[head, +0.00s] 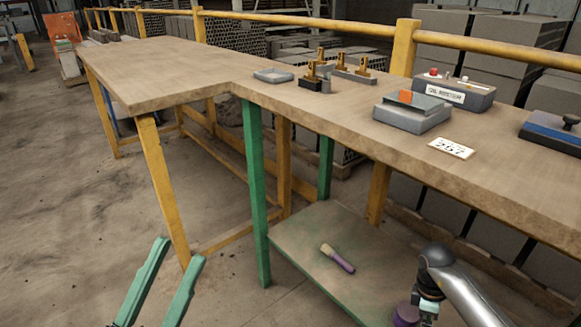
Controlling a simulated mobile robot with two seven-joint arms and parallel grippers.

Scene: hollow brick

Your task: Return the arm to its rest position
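My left gripper (181,250) comes in at the bottom left. My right arm (470,290) comes in at the bottom right as a grey link with a dark joint, in front of the lower shelf's right part. Small teal and purple parts show below the joint at the picture's lower edge. The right fingertips cannot be made out, and whether that gripper holds anything is hidden.
A long wooden workbench (190,75) carries a grey tray (273,75), brass-coloured fixtures, a grey block with an orange piece (412,112), a labelled control box (455,92) and a number card (451,148). A purple-handled brush (338,258) lies on the lower shelf (310,235). The left floor is clear.

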